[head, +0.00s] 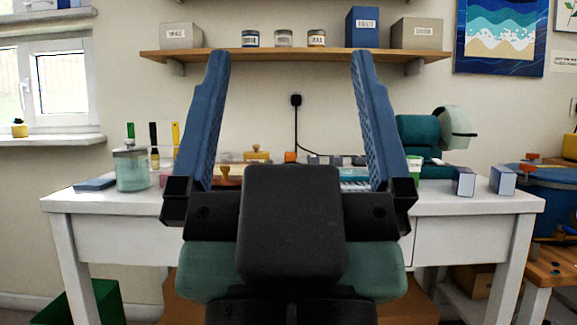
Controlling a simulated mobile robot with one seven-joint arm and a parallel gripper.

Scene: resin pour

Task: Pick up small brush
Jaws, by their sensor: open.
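My gripper (290,56) is open and empty, its two blue fingers pointing up and spread wide in front of the white table (480,203). My gripper hides part of the table's middle.
A blue block (94,184) lies at the table's left end. Small boxes (464,181) and a teal machine (418,135) stand at the right. A wall shelf (290,55) holds jars and boxes. A blue tub (556,208) is at far right.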

